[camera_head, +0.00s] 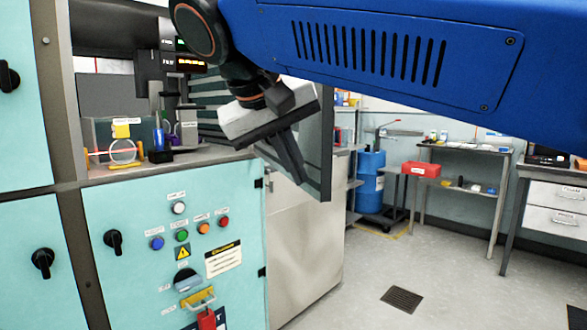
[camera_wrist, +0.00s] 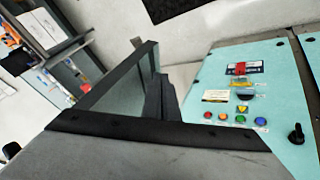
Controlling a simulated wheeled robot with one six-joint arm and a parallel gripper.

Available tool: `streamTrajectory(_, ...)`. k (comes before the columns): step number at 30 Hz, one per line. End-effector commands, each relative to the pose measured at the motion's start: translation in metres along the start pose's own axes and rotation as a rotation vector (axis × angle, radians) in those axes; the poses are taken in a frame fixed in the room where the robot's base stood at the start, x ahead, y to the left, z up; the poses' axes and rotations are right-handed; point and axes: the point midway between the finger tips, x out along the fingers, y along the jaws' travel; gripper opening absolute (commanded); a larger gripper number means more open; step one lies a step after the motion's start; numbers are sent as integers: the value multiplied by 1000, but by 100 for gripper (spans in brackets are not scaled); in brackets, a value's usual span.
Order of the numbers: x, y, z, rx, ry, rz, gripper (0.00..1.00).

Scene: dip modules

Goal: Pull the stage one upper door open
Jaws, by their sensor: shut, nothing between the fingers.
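The upper door (camera_head: 321,150) is a dark-framed panel at the right end of the work opening. It stands swung outward from the teal cabinet front, seen nearly edge-on. In the wrist view the door (camera_wrist: 122,82) shows as a dark frame around a greyish pane. My gripper (camera_head: 294,172) points down on the left side of the door, very close to it, with its fingers together and empty. Its dark fingers also show in the wrist view (camera_wrist: 163,98), beside the door frame. I cannot tell whether they touch the door. The door's handle is not distinguishable.
The opening holds a clear box (camera_head: 118,142) and small instruments. A blue drum (camera_head: 370,182) and benches (camera_head: 463,160) stand behind.

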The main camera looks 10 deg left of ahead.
Motion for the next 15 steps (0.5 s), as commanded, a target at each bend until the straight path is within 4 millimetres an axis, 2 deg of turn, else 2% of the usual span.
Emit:
streamTrajectory(8, 3, 8, 1, -9, 6, -6, 0)
streamTrajectory(15, 15, 32, 3, -51, 29, -28, 0)
